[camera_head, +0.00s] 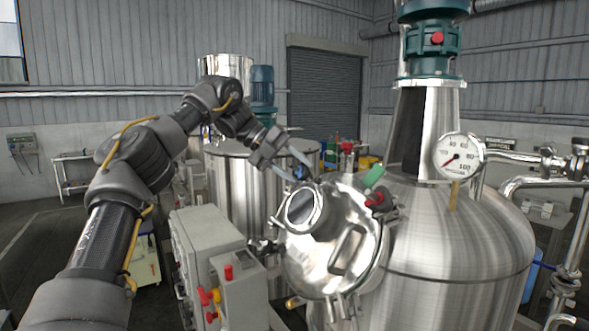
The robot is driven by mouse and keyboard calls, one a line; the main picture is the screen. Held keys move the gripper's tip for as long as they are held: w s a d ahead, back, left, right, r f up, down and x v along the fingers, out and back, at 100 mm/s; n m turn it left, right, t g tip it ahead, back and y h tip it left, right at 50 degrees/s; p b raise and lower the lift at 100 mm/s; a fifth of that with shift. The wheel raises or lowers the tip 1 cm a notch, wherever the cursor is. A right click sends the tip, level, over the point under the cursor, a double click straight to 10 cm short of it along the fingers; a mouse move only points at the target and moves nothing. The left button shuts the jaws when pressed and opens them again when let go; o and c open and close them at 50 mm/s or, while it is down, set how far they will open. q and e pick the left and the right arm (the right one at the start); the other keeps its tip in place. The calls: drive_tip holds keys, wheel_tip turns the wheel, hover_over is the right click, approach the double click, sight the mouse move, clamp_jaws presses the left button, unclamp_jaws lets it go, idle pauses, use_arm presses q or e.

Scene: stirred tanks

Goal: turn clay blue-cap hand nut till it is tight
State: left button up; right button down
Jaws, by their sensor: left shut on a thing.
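The blue-cap hand nut (301,172) shows as a small blue patch at the upper left rim of the round steel manway lid (330,235). My left gripper (308,167) reaches it from the upper left, with its two grey fingers on either side, shut on the nut. The fingers hide most of the nut, so its clay colour and how far it is screwed down cannot be told. The lid lies on the slanted front of the large steel tank (455,240) and has a sight glass and a handle. My right gripper is not in view.
A pressure gauge (459,156) stands at right. A grey control box (207,255) with red and yellow knobs stands below my left arm.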

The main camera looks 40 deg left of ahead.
use_arm(q)
drive_tip(key=shift+f, duration=0.1)
drive_tip(key=o, duration=1)
drive_tip(key=shift+d, duration=0.1)
drive_tip(key=shift+v, duration=3.8)
drive_tip(key=shift+w+d, duration=0.1)
drive_tip(key=shift+w, duration=0.05)
